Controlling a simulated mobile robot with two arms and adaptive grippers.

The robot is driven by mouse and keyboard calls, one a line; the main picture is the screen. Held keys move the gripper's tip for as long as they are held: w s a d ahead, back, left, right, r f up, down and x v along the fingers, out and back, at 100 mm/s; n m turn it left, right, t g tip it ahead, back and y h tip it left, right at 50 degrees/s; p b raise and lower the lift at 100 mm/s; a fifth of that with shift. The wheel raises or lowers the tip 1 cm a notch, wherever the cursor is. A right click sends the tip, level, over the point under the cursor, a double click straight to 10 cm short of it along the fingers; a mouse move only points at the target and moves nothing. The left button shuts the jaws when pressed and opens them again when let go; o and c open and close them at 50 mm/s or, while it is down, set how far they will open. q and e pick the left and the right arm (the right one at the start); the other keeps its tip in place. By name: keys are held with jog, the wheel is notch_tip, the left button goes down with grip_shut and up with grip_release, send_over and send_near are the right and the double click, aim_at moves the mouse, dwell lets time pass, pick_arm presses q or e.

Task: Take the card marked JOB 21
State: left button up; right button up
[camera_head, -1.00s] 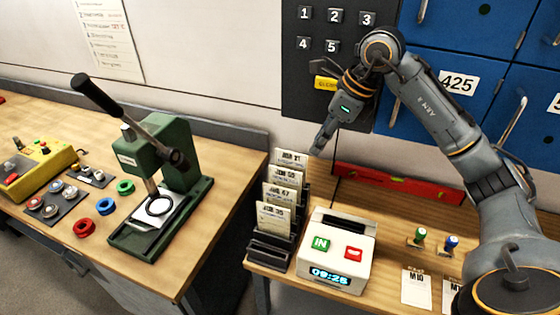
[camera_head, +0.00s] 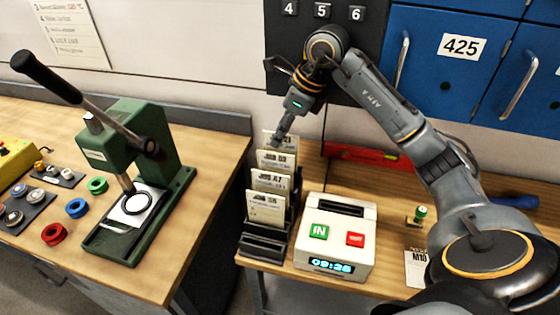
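A dark card rack (camera_head: 264,244) on the right bench holds several cream job cards in a stepped row. The rearmost card (camera_head: 291,140) is the one marked JOB 21; its label is now partly covered by my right gripper (camera_head: 279,141). The gripper's fingers point down at the top edge of this card. They are seen nearly edge-on, so I cannot tell whether they touch or grip it. The cards in front (camera_head: 272,180) stand upright in their slots. My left gripper is not in view.
A white time clock (camera_head: 338,236) with IN and red buttons stands right of the rack. A red level (camera_head: 368,156) lies behind. A green press (camera_head: 145,170) stands on the left bench.

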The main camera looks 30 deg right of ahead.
jog(key=b+x, duration=0.2)
jog(key=x, duration=0.2)
jog(key=shift+f, duration=0.45)
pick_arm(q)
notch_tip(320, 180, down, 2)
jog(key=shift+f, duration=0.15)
pick_arm(e)
grip_shut()
